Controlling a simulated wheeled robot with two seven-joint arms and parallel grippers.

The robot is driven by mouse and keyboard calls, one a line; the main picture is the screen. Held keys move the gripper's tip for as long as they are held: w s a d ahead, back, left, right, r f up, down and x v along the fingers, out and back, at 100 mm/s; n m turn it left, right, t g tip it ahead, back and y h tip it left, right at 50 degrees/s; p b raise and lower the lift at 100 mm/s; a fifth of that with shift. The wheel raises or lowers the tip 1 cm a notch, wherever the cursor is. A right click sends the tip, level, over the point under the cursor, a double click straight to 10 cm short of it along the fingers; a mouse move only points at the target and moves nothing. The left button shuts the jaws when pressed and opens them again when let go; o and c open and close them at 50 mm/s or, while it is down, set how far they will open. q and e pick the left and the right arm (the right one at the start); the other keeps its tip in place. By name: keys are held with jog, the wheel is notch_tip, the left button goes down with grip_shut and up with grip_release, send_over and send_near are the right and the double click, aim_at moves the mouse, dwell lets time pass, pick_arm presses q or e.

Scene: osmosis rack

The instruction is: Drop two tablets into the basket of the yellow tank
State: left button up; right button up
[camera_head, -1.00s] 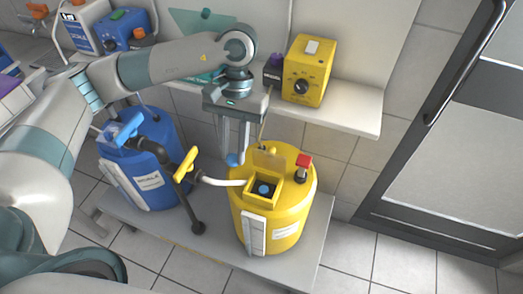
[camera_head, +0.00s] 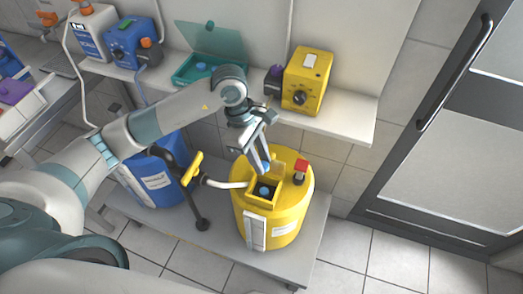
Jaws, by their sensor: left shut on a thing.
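The yellow tank (camera_head: 255,217) stands on a low grey bench. Its open basket (camera_head: 276,201) is a square opening on top, with one blue tablet (camera_head: 263,191) visible inside. My left gripper (camera_head: 266,166) is right above the back of the basket, tilted, with its fingers pointing down. It is shut on a second blue tablet (camera_head: 266,168) at its fingertips, partly hidden by the fingers. A teal box (camera_head: 183,76) with a raised lid sits on the shelf, with something blue inside. My right gripper is not in view.
A yellow control box (camera_head: 318,84) stands on the shelf (camera_head: 355,110) behind the tank. A red-capped fitting (camera_head: 301,167) rises at the tank's right. A yellow-handled valve (camera_head: 193,168) and a blue tank (camera_head: 153,182) are at left. Floor at right is clear.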

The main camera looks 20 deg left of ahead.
pick_arm(q)
jog(key=n+t+p, duration=0.1)
jog(key=n, duration=0.2)
jog(key=shift+w+d, duration=0.1)
jog(key=shift+w, duration=0.05)
jog(key=shift+w+f+n+t, duration=0.15)
jog(key=shift+n, duration=0.5)
jog(key=shift+w+f+n+t, duration=0.1)
jog(key=shift+f+n+t, duration=0.05)
jog(key=shift+n, duration=0.5)
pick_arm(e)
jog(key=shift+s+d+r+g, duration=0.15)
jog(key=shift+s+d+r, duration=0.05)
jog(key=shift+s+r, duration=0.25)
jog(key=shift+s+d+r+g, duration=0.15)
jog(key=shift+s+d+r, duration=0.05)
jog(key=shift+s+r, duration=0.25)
pick_arm(q)
jog(key=shift+f, duration=0.1)
